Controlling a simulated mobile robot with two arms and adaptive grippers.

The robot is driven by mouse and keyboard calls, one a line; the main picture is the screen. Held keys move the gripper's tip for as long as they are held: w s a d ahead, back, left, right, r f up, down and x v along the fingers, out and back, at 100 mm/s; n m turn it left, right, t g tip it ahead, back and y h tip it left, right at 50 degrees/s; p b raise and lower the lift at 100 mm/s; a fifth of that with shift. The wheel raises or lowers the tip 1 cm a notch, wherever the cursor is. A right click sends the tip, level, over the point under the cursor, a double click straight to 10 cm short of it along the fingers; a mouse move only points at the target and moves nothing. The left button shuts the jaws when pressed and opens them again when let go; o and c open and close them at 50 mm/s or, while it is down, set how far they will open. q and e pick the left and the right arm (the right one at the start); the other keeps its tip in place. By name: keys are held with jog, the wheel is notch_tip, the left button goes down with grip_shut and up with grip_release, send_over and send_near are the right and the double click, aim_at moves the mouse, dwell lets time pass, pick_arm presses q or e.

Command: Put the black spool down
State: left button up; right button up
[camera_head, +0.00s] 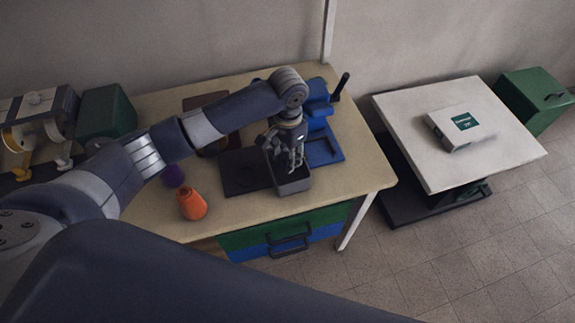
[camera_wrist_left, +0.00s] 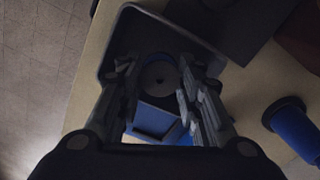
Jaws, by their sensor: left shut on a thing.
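The black spool (camera_wrist_left: 160,78) shows in the left wrist view as a dark round flange with a small centre hole. My left gripper (camera_wrist_left: 157,85) is shut on it, a finger on either side. In the head view my left gripper (camera_head: 292,160) points down over the dark grey bin (camera_head: 296,187), with its fingertips at the bin's opening. The bin's rim also shows in the left wrist view (camera_wrist_left: 112,45). The spool is too dark in the head view to make out. Whether it touches the bin's floor cannot be told. My right gripper is not in view.
A blue device (camera_head: 318,112) with a black handle and blue base stands just behind and right of the bin. A dark flat mat (camera_head: 240,180) lies left of it. An orange object (camera_head: 192,205) and a purple one (camera_head: 173,176) stand farther left. The table's front edge is close.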

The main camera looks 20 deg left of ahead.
pick_arm(q)
jog(key=shift+f, duration=0.9)
notch_tip(320, 180, down, 3)
jog(key=shift+f+p, duration=0.1)
jog(key=shift+p, duration=0.2)
jog(key=shift+f, duration=0.2)
jog(key=o, duration=0.8)
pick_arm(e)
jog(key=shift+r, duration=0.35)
pick_arm(q)
notch_tip(320, 180, up, 12)
jog(key=shift+r+b, duration=0.1)
jog(key=shift+b, duration=0.55)
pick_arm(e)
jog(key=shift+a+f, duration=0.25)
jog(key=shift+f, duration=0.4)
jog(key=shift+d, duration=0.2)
